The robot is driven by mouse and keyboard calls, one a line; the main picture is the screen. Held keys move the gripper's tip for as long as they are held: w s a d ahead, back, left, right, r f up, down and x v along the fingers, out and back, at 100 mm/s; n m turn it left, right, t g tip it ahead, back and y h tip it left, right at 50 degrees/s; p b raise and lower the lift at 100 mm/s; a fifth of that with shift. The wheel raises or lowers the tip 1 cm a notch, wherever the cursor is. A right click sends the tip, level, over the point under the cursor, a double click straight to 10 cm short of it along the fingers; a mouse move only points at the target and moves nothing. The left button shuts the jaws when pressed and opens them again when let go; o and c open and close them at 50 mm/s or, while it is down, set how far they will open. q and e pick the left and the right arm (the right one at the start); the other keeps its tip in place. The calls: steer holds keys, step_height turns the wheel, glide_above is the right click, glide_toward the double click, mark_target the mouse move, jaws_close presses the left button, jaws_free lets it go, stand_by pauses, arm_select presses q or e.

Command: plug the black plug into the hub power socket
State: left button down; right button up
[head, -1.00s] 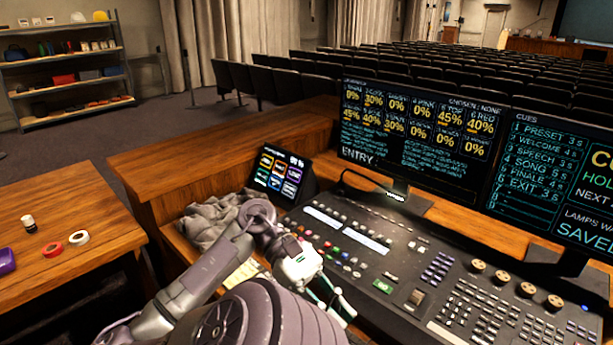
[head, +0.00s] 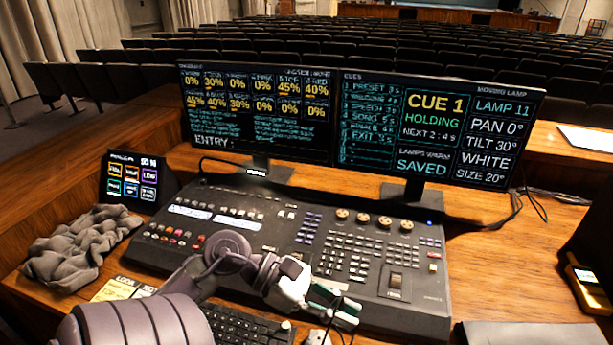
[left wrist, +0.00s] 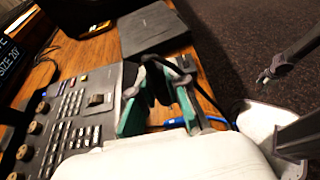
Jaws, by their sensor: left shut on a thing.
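My left gripper (head: 345,308) is in front of the lighting console's front edge, low in the head view. In the left wrist view, my left gripper's green-padded fingers (left wrist: 160,103) are shut on a small black piece with a black cable (left wrist: 153,68), seemingly the black plug. The fingers hide most of it. A hub power socket cannot be made out in either view. A grey arm end, likely my right gripper (left wrist: 268,74), shows small over the carpet in the left wrist view; its jaws are too small to read.
The console (head: 310,240) fills the desk's middle, with two monitors (head: 255,110) behind it. A keyboard (head: 245,325) lies in front. A dark flat box (left wrist: 155,30) lies beyond the gripper. A blue cable (left wrist: 175,123) runs near the fingers. A grey cloth (head: 80,245) lies left.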

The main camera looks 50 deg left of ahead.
arm_select(q)
steer(key=w+d+f+p, duration=0.1)
steer(key=w+d+p, duration=0.3)
steer(key=w+d, duration=0.8)
steer(key=f+b, duration=0.4)
steer(key=f, duration=0.1)
steer(key=w+f+b, duration=0.1)
steer(key=f+b, duration=0.1)
steer(key=f, duration=0.1)
steer(key=shift+a, duration=0.3)
steer(key=shift+f+b, duration=0.85)
steer(key=shift+b, duration=0.1)
steer(key=shift+f+b, duration=0.65)
steer(key=shift+f, duration=0.1)
steer(key=shift+f+b, duration=0.65)
steer(key=shift+b, duration=0.05)
stand_by(0.5)
steer(key=c, duration=1.1)
jaws_free()
steer(key=v, duration=1.2)
